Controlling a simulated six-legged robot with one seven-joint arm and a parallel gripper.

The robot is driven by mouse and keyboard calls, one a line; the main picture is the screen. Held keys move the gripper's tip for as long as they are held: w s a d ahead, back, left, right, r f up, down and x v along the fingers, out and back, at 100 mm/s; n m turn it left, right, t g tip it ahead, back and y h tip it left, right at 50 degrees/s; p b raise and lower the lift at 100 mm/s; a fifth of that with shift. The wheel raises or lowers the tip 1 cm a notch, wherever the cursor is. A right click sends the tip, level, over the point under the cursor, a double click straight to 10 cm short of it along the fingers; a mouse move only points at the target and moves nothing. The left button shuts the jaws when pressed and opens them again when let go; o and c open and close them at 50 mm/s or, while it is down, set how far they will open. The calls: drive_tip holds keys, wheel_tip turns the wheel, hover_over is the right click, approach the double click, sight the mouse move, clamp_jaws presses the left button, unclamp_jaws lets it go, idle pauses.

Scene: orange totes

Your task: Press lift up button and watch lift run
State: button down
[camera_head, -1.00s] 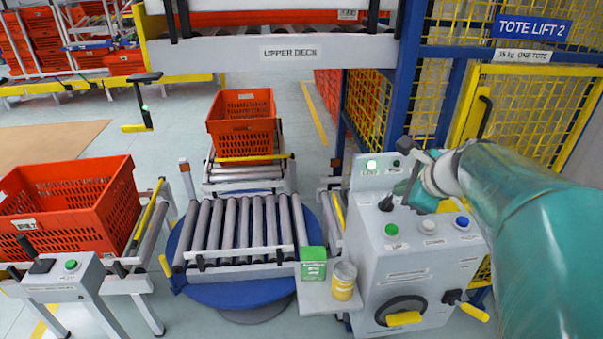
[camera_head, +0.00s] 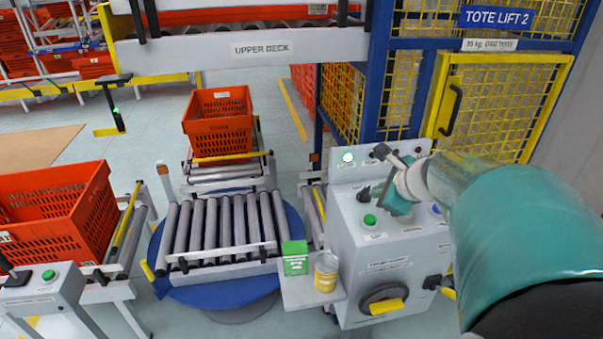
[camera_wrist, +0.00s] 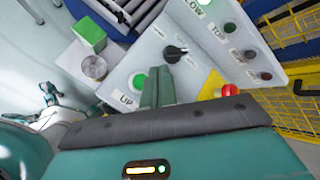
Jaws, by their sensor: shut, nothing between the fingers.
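The grey lift control panel (camera_head: 385,250) stands right of centre. Its green button (camera_head: 370,219) also shows in the wrist view (camera_wrist: 139,81), beside an "UP" label (camera_wrist: 126,101). My gripper (camera_head: 398,210) is over the panel, just right of the green button; its shut fingers (camera_wrist: 156,88) hold nothing. I cannot tell whether they touch the panel. A black selector knob (camera_wrist: 175,52) and a red button (camera_wrist: 230,90) are nearby. The "LOW" lamp (camera_wrist: 193,4) is lit green; the "TOP" lamp (camera_wrist: 229,30) is dark. The white button is hidden behind my gripper.
A green box (camera_head: 294,258) and a yellow can (camera_head: 326,272) stand on a shelf left of the panel. A roller turntable (camera_head: 225,225) lies left of that. Orange totes (camera_head: 219,122) (camera_head: 50,215) sit on conveyors. The upper deck (camera_head: 240,50) and yellow mesh cage (camera_head: 510,100) stand behind.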

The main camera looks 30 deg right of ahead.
sight(373, 221)
drive_tip(key=shift+f, duration=2.4)
drive_tip(key=shift+a+f, duration=0.1)
drive_tip(key=shift+f, duration=0.35)
